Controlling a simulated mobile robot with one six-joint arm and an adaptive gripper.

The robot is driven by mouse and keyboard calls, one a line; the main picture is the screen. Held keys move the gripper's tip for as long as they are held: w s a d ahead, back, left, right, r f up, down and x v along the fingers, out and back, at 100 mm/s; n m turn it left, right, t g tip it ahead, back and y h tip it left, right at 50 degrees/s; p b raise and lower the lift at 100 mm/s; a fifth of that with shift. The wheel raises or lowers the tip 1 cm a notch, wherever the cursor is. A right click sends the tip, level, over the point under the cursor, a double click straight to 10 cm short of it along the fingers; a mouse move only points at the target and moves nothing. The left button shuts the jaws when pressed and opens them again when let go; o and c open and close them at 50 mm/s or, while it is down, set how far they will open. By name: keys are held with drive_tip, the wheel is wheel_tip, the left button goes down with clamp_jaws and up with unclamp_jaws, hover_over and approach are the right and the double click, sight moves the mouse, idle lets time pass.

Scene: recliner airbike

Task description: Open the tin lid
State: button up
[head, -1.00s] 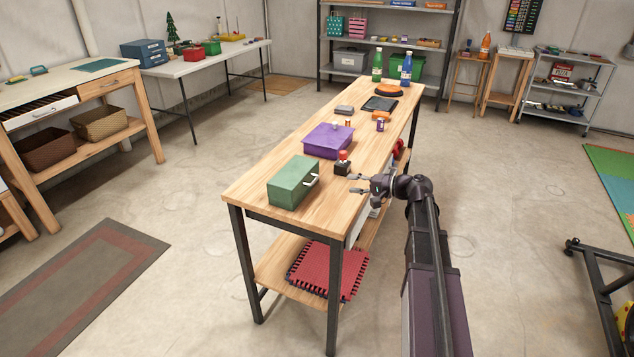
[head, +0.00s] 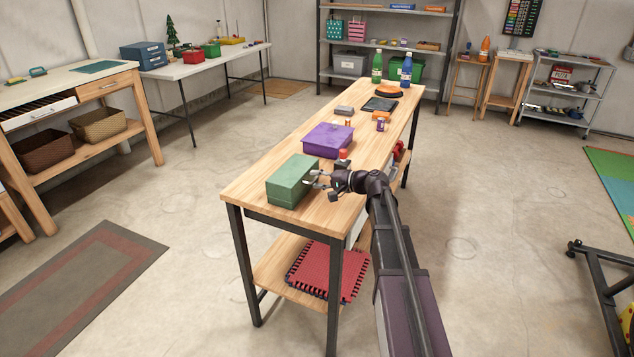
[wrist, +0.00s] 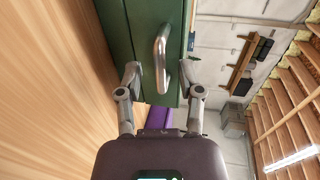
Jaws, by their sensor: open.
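The green tin (head: 291,181) stands closed on the near end of the wooden workbench. Its metal handle (wrist: 160,55) is on the side facing my gripper and shows large in the wrist view. My gripper (head: 318,180) is open in front of that side. In the wrist view its two fingers (wrist: 163,82) are on either side of the handle's near end, apart from each other. I cannot tell whether they touch the tin. In the head view my gripper hides most of the handle.
A purple box (head: 328,140) stands behind the tin, with a small red-topped item (head: 342,158) near my gripper. Farther along the workbench (head: 245,192) are a dark tray (head: 380,104), small items and two bottles.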

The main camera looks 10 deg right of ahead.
drive_tip(key=shift+w+a+f, duration=0.1)
drive_tip(key=shift+w+a, duration=0.2)
drive_tip(key=shift+a, duration=0.15)
drive_tip(key=shift+c, duration=0.2)
